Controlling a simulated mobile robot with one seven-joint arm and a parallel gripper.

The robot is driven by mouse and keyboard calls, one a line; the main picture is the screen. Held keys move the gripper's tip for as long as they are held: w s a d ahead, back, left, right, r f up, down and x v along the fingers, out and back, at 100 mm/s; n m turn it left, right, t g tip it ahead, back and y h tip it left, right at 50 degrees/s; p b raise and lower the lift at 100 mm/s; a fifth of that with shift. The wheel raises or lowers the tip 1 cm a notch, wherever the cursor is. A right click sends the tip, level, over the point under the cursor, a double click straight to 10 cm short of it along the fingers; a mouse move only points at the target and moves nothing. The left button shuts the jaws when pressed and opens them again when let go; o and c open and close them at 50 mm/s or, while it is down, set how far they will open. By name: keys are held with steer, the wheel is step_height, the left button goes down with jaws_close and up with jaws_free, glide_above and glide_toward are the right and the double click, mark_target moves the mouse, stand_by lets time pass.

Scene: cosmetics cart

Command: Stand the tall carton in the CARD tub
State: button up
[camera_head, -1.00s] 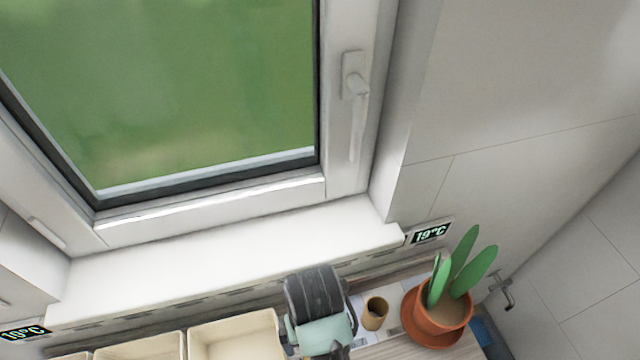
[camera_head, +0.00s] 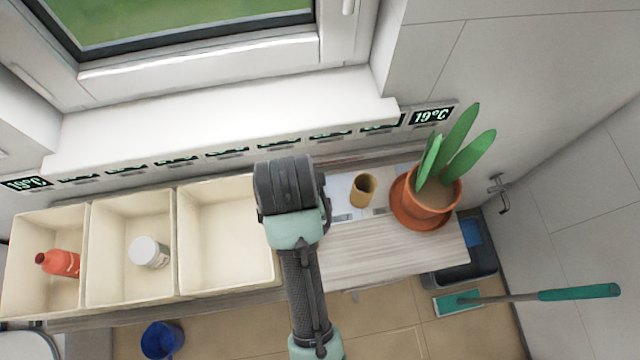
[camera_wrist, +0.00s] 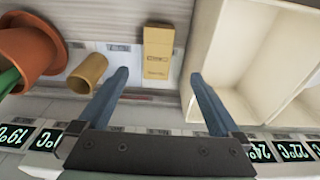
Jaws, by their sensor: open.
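The tall carton (camera_wrist: 158,52) is yellow-tan with small print. In the wrist view it is on the counter beside the pale tub wall; I cannot tell if it stands or lies. My gripper (camera_wrist: 160,76) is open and empty, with the carton beyond and between its fingertips. In the head view my arm hides the carton and fingers. Three cream tubs stand in a row: the left tub (camera_head: 48,222) holds a red bottle (camera_head: 60,263), the middle tub (camera_head: 128,207) a white jar (camera_head: 148,252), and the right tub (camera_head: 222,190) looks empty. No CARD label is readable.
A tan cup (camera_head: 363,190) and a potted plant (camera_head: 428,198) stand right of my arm. The window sill (camera_head: 220,115) and a row of temperature displays run behind. A blue bucket (camera_head: 162,340) and a mop (camera_head: 540,295) are on the floor.

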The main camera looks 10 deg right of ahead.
steer(key=shift+f, duration=0.15)
steer(key=f, duration=0.4)
steer(key=w+f, duration=0.1)
steer(key=f, duration=0.2)
steer(key=shift+f, duration=0.1)
steer(key=shift+w+d+f+p, duration=0.1)
steer(key=shift+w+f+p, duration=0.15)
steer(key=shift+f, duration=0.65)
steer(key=shift+w+d+f+p, duration=0.1)
steer(key=shift+w+f+p, duration=0.1)
steer(key=shift+f, duration=0.65)
steer(key=shift+w+f+p, duration=0.25)
steer(key=shift+f, duration=0.65)
steer(key=c, duration=1.5)
step_height(320, 180, up, 9)
steer(key=shift+w+b, duration=0.15)
steer(key=shift+b, duration=0.4)
steer(key=shift+w+f+b, duration=0.4)
steer(key=shift+w+b, duration=0.25)
steer(key=shift+b, duration=0.4)
steer(key=shift+r, duration=0.1)
